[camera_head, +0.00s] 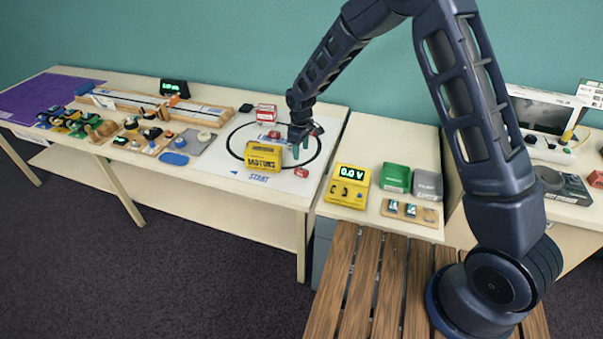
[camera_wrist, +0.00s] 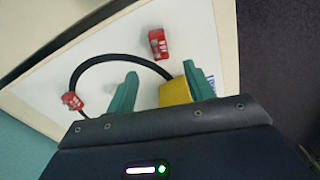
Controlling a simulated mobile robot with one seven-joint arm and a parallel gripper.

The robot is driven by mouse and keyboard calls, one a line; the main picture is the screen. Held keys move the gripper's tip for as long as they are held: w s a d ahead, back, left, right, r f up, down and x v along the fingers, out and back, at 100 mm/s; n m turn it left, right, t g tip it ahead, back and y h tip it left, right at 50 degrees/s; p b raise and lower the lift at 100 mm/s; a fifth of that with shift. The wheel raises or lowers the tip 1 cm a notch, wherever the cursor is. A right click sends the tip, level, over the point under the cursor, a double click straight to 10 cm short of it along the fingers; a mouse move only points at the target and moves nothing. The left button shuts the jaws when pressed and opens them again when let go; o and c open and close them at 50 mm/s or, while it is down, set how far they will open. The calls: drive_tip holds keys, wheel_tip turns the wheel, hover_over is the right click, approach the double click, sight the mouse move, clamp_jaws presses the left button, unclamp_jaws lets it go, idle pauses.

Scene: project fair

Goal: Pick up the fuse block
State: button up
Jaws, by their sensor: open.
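My gripper (camera_head: 301,150) hangs over the white mat with the black loop, its green fingers apart. In the wrist view my gripper (camera_wrist: 160,88) is open with nothing held between the fingers. No label reading fuse can be made out. Small red blocks with white marks are the likely candidates. One red block (camera_head: 301,172) lies near the mat's front edge; a red block (camera_wrist: 158,44) lies ahead of the fingers in the wrist view. Another red block (camera_wrist: 72,101) is on the loop line, left of the fingers. A small red block (camera_head: 274,134) also sits inside the loop.
A yellow box (camera_head: 264,157) stands left of my gripper; yellow also shows beside the right finger (camera_wrist: 174,93). A larger red box (camera_head: 267,112) is at the back. A yellow meter (camera_head: 348,186) and green box (camera_head: 396,177) stand on the right table. Mat around the loop is mostly bare.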

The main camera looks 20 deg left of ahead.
sight(301, 170)
wheel_tip(301, 170, down, 10)
drive_tip(key=shift+d+f, duration=0.1)
drive_tip(key=shift+f, duration=0.05)
drive_tip(key=c, duration=1.1)
